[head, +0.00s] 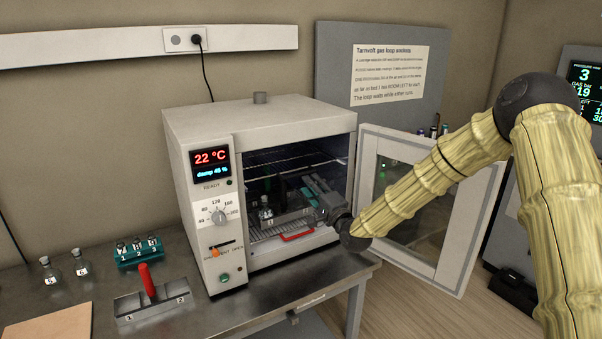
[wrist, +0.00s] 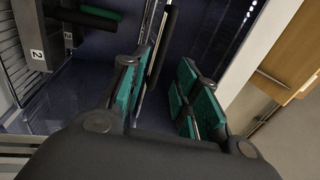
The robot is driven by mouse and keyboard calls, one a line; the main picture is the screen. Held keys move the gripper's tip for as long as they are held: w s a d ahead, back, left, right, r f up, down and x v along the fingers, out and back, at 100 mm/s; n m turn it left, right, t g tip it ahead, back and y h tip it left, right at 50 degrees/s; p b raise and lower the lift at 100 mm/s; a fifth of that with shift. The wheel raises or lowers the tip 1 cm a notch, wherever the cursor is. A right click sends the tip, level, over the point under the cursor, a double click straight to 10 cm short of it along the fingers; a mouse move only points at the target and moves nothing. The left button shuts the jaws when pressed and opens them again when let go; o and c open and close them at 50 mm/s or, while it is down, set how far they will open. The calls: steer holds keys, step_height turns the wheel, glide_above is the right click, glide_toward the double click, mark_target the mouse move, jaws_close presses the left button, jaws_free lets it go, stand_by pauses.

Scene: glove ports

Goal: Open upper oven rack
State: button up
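The oven (head: 262,125) stands on the metal bench with its door (head: 420,205) swung open to the right. The upper rack (head: 290,160) is a wire shelf inside, above a lower rack with a red handle (head: 297,236). My gripper (head: 306,190) reaches into the right part of the oven, between the rack levels. In the wrist view my gripper (wrist: 162,92) has its two green-padded fingers wide apart. A thin metal rail (wrist: 154,45) and a dark bar (wrist: 166,42) show beside and beyond the left finger; I cannot tell which rack they belong to. Nothing is visibly gripped.
A dark-handled carrier marked 2 (wrist: 40,50) sits inside, with a small flask (head: 265,213). The oven's right wall and open door are close to my arm.

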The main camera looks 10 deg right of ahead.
mark_target(300, 174)
steer(key=p+x, duration=0.2)
steer(key=x, duration=0.5)
steer(key=shift+w+a, duration=0.1)
steer(key=shift+w, duration=0.1)
jaws_close()
